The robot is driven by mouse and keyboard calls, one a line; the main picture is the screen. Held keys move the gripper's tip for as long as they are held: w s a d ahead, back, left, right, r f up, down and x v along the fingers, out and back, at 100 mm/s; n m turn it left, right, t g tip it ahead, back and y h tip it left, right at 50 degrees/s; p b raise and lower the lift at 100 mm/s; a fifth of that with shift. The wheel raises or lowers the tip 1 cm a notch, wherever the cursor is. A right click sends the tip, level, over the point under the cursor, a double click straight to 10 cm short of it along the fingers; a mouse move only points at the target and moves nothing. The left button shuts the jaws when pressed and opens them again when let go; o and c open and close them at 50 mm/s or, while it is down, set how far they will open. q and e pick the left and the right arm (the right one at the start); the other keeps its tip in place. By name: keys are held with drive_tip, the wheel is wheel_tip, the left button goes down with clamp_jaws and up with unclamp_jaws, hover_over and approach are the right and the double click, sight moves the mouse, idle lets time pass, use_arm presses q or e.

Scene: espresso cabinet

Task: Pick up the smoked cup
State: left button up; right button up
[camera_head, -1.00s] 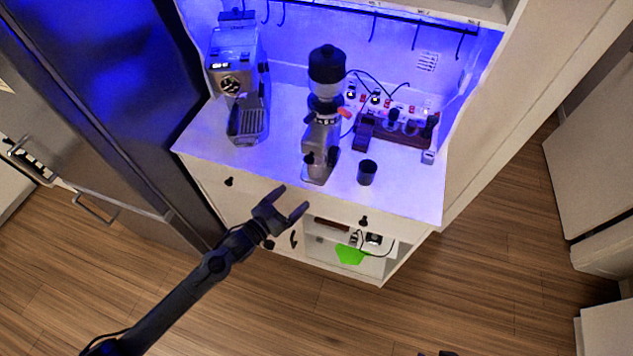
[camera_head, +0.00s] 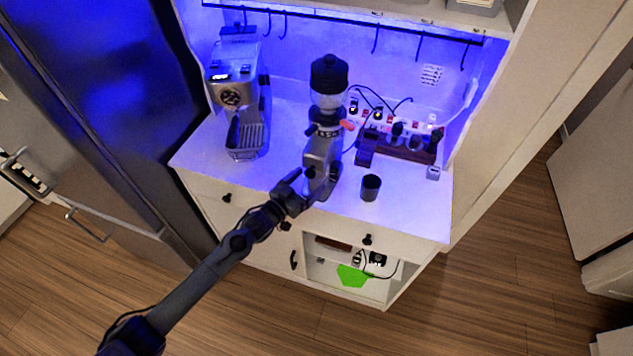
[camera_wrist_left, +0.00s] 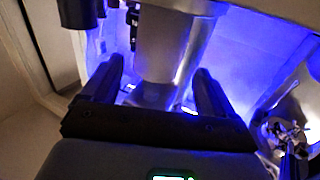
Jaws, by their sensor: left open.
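The smoked cup (camera_head: 371,188) is a small dark cylinder standing upright on the white counter, right of the coffee grinder (camera_head: 322,150). My left gripper (camera_head: 303,190) is at the counter's front edge, left of the cup and in front of the grinder's base. Its fingers are open and hold nothing. In the left wrist view, which looks turned over, the open fingers (camera_wrist_left: 158,88) frame the grinder's metal body (camera_wrist_left: 172,45). A dark cylinder at the upper left there looks like the cup (camera_wrist_left: 78,10), cut off by the frame edge. My right gripper is out of view.
The grinder stands close to my left gripper. An espresso machine (camera_head: 238,100) is at the counter's left, and a dark rack of tools (camera_head: 400,145) is behind the cup. Bare counter (camera_head: 415,212) lies to the cup's right.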

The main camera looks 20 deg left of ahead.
sight(311, 181)
use_arm(q)
drive_tip(key=x, duration=0.4)
drive_tip(key=shift+w+d, duration=0.1)
drive_tip(key=shift+d, duration=0.15)
drive_tip(key=c, duration=1.1)
